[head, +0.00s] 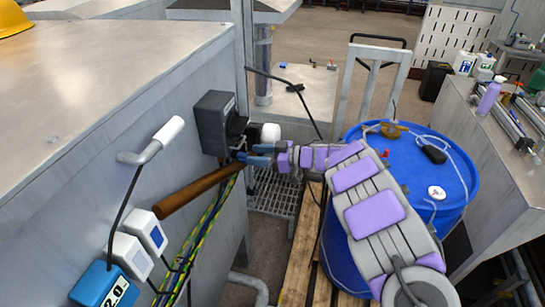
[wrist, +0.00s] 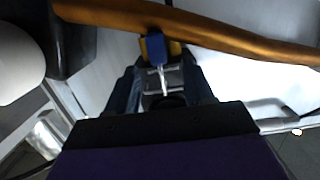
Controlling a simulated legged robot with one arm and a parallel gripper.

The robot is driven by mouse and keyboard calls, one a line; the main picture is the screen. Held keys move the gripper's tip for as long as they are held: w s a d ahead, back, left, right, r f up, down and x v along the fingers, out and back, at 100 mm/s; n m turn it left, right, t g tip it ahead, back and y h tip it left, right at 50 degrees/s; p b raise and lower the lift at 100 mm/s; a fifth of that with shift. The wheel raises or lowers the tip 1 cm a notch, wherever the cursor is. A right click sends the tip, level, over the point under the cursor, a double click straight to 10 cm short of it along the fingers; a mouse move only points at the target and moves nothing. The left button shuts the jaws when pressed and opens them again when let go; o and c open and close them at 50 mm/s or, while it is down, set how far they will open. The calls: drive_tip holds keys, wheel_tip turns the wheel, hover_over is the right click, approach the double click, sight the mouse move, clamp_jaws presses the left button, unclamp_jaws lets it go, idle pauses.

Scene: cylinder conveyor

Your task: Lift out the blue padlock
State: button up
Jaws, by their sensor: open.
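The blue padlock (wrist: 157,47) shows small in the wrist view, at the upper middle, in front of a yellow piece and just below a brown bar. A pale metal part hangs below its blue body. My gripper (wrist: 162,86) is open, with one dark blue finger on each side of the view, and the padlock appears ahead between them. Nothing is held. In the head view my gripper (head: 248,154) reaches left to the dark grey box on the cabinet wall. There I cannot tell the padlock from the blue fingers.
The dark grey box (head: 213,122) and the brown bar (head: 197,191) are close to my gripper; the bar also crosses the wrist view (wrist: 220,36). A grey lever with a white grip (head: 155,143) stands left. A blue drum (head: 415,165) stands right, behind my arm.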

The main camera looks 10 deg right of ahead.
sight(247, 154)
drive_tip(key=x, duration=0.4)
drive_tip(key=shift+w+d+f, duration=0.1)
drive_tip(key=shift+w, duration=0.05)
drive_tip(key=shift+x, duration=0.85)
drive_tip(key=shift+d, duration=0.3)
drive_tip(key=c, duration=0.6)
drive_tip(key=shift+a, duration=0.15)
clamp_jaws()
drive_tip(key=shift+o, duration=0.3)
unclamp_jaws()
clamp_jaws()
